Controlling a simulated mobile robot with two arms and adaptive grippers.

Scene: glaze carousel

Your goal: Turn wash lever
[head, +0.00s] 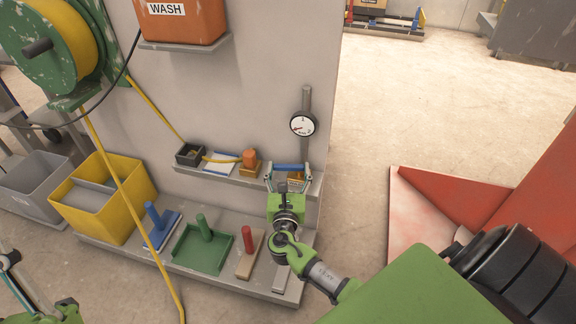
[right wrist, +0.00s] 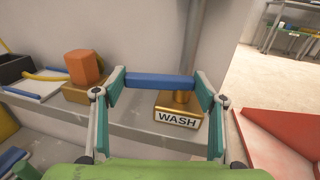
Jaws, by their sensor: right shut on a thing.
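The wash lever is a blue bar (right wrist: 160,81) above a brass block labelled WASH (right wrist: 177,118), with a short brass stem showing beneath the bar. It also shows in the head view (head: 291,167), lying about level across the picture. My right gripper (head: 289,171) is shut on the bar, with one finger at each end; its fingers also show in the right wrist view (right wrist: 160,87). The brass block stands on the narrow grey shelf (right wrist: 130,135). Part of my left gripper (head: 14,262) shows at the lower left of the head view, away from the lever; its jaw opening is unclear.
A gauge (head: 302,124) is on a grey pipe above the lever. An orange knob (head: 249,157) stands left of it. Blue, green and red handled tools stand on the lower shelf. A yellow bin (head: 128,215) and a hose reel (head: 72,40) are at left.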

